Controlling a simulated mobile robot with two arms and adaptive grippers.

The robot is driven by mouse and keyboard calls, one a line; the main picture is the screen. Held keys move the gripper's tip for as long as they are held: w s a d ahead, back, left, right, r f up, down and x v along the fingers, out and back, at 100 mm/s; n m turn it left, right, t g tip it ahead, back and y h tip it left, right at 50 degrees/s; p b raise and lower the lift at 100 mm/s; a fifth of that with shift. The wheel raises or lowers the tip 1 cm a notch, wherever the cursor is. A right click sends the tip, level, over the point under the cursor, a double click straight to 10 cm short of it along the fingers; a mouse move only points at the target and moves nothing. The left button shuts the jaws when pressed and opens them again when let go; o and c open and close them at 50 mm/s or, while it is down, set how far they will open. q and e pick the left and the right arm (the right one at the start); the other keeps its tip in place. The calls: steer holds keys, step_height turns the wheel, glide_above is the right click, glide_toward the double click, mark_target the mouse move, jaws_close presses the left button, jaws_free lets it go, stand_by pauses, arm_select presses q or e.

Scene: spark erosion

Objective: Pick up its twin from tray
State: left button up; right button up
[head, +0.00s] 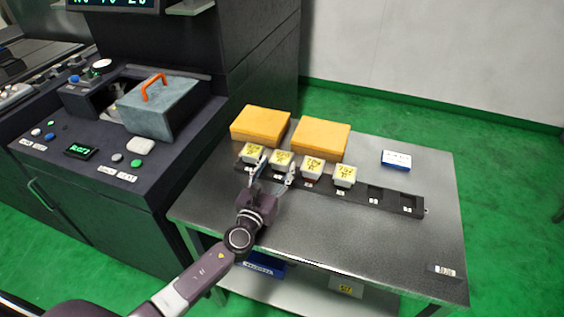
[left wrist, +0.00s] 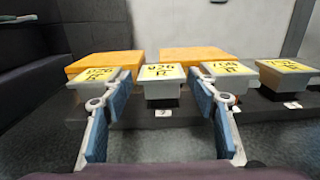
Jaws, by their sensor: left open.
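A long black tray (head: 390,201) with numbered slots lies on the metal table. Several pale blocks with yellow labelled tops stand in its left part: a far-left block (head: 252,151), a second block (head: 282,158), a third block (head: 312,166) and a fourth block (head: 344,173). My left gripper (head: 274,173) is open and empty at the front of the tray. In the left wrist view its blue-padded fingers (left wrist: 158,90) stand apart, with the second block (left wrist: 160,72) showing between them. Contact cannot be told. The label prints are too small to read surely. My right gripper is not in view.
Two orange boxes (head: 262,124) (head: 321,138) sit behind the tray. A blue-and-white box (head: 396,160) lies at the back right. A dark machine with a control panel (head: 88,151) stands at the left, and a blue bin (head: 262,266) is on the lower shelf.

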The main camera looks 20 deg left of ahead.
mark_target(282, 157)
arm_select(q)
steer(key=w, duration=0.4)
steer(key=shift+d+f, duration=0.1)
steer(key=shift+d, duration=0.1)
steer(key=shift+w, duration=0.1)
steer(key=c, duration=1.1)
steer(key=shift+c, duration=0.6)
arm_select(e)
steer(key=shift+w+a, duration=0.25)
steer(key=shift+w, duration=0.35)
arm_select(q)
steer(key=shift+r, duration=0.2)
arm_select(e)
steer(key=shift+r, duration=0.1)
